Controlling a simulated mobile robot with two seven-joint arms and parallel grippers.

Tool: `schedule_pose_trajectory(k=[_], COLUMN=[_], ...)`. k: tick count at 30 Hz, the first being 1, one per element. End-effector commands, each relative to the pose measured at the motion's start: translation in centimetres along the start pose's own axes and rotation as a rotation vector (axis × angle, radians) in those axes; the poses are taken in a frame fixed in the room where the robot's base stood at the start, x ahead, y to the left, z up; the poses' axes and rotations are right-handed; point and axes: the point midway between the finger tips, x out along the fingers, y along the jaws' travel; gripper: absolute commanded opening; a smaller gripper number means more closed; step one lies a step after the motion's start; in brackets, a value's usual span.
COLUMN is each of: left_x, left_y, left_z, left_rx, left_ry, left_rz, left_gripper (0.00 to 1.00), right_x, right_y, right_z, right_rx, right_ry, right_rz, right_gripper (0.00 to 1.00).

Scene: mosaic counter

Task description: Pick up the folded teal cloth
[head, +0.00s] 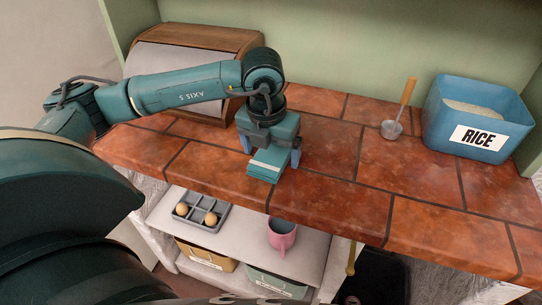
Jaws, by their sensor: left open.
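The folded teal cloth (266,166) lies on the red tile counter (335,202) near its front edge. It is a small, layered rectangular bundle. My left gripper (270,155) is directly above the cloth, pointing down, with one finger on each side of its back part. The gripper is open. Its body hides the back of the cloth, and I cannot tell whether the fingers touch it. My right gripper is not in view.
A wooden bread box (197,46) stands behind my left arm. A blue rice bin (470,120) and a metal scoop (392,128) stand at the back right. Below, a shelf (240,237) holds an egg tray (202,217) and a pink mug (281,239). The counter's right front is clear.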

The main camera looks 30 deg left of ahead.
Motion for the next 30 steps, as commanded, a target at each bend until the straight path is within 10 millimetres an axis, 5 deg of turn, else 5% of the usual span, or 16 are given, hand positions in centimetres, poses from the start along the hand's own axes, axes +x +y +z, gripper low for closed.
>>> schedule_pose_trajectory(k=[6,23,30], left_x=[0.06,0.01,-0.1], left_y=[0.03,0.03,0.02], left_z=[0.02,0.03,0.06], left_rx=[-0.001,-0.001,-0.001], left_ry=[-0.001,-0.001,-0.002], left_rz=[0.0,0.0,0.0], left_gripper=[0.86,0.41,0.39], right_x=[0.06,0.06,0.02], right_y=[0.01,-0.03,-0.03], right_z=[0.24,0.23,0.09], right_rx=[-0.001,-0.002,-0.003], right_ry=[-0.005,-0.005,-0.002], right_rz=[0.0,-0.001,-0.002], right_gripper=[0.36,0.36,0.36])
